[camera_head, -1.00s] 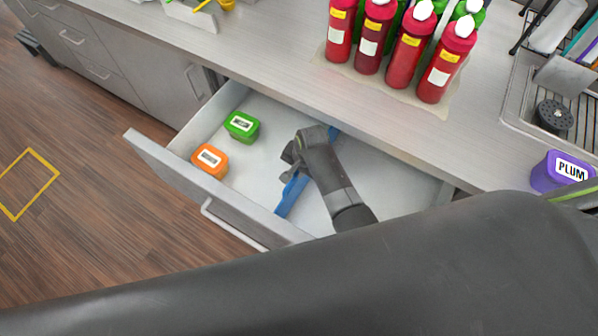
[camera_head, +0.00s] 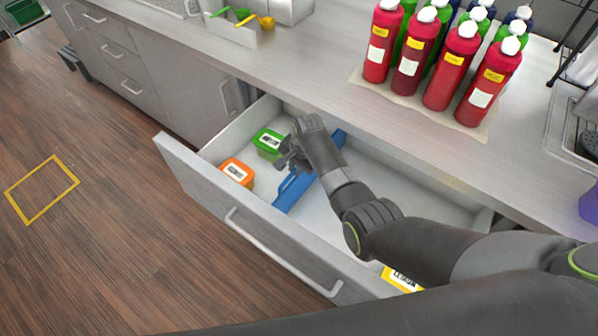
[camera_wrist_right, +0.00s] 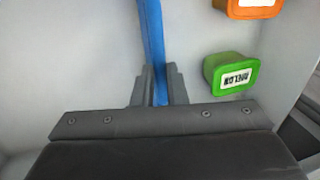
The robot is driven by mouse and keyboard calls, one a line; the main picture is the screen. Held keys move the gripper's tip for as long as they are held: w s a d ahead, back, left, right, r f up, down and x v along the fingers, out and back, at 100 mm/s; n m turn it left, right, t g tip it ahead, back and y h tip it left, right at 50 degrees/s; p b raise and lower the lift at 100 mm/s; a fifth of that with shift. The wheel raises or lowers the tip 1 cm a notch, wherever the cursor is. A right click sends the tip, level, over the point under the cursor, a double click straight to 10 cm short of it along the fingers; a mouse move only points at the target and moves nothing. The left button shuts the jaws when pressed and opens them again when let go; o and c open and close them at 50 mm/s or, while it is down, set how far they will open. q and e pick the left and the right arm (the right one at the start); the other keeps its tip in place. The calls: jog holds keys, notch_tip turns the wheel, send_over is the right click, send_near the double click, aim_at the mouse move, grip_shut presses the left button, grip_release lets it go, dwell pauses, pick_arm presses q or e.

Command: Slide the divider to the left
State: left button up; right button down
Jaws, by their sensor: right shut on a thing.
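The blue divider (camera_head: 293,189) stands across the open drawer (camera_head: 233,215), just right of the orange and green containers. My right gripper (camera_head: 287,162) is over the divider's middle and hides part of it. In the right wrist view the divider (camera_wrist_right: 152,40) runs between the two fingers of the gripper (camera_wrist_right: 154,85), which are shut on it. A gap shows there between the divider and the green container. My left gripper is not in view.
A green container (camera_head: 268,143) and an orange container (camera_head: 237,172) sit in the drawer's left part. A yellow container (camera_head: 400,280) is at its right front, partly hidden by my arm. Several red bottles (camera_head: 450,68) stand on the counter (camera_head: 310,75). The drawer floor right of the divider is largely clear.

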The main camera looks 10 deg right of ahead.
jog(key=c, duration=1.5)
grip_release()
jog(key=shift+w+a, duration=0.15)
jog(key=shift+a, duration=0.15)
jog(key=shift+o, duration=0.2)
jog(key=shift+d+r, duration=0.15)
jog(key=shift+r, duration=0.3)
notch_tip(320, 180, up, 16)
jog(key=s+d, duration=0.2)
jog(key=shift+s, duration=0.2)
